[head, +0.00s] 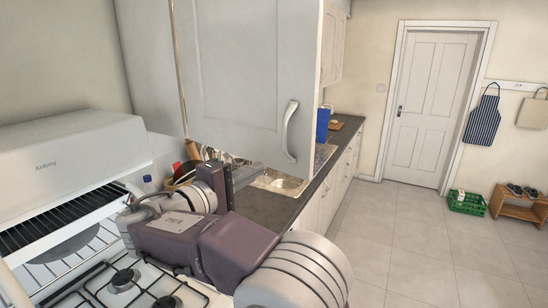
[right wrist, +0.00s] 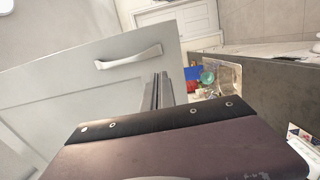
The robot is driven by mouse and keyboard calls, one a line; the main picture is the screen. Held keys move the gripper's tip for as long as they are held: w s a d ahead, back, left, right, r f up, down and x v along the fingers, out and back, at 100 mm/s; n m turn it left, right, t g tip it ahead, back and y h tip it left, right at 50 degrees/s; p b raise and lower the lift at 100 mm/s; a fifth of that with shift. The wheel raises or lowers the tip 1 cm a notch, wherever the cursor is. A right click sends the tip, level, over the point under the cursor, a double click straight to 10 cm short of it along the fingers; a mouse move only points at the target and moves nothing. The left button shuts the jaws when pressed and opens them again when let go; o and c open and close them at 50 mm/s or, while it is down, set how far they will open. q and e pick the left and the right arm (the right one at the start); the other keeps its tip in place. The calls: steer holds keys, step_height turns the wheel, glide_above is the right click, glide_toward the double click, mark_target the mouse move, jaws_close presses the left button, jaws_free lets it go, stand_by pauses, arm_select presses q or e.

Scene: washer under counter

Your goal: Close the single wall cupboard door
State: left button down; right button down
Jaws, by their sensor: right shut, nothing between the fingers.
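The white wall cupboard door (head: 240,75) stands open, swung out from the cupboard body (head: 148,55), with its panelled front facing me. Its curved handle (head: 290,130) is near the free right edge. The door also fills the left of the right wrist view (right wrist: 75,85), with the handle (right wrist: 128,58) ahead of the fingers. My right gripper (head: 229,182) is shut and empty at the door's lower edge. Its fingers also show in the right wrist view (right wrist: 160,90), overlapping the door; I cannot tell whether they touch it. My left gripper is not in view.
A white hood-like appliance (head: 70,155) and a gas hob (head: 130,285) are at left, near my right arm. A dark counter (head: 265,210) with a sink (head: 280,183) runs below the door. Open tiled floor (head: 405,235) lies to the right.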

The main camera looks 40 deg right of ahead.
mark_target(276, 160)
steer(key=p+x, duration=0.2)
steer(key=x, duration=0.5)
steer(key=shift+d, duration=0.1)
steer(key=shift+w+d, duration=0.2)
steer(key=shift+d, duration=0.25)
steer(key=shift+d+f, duration=0.1)
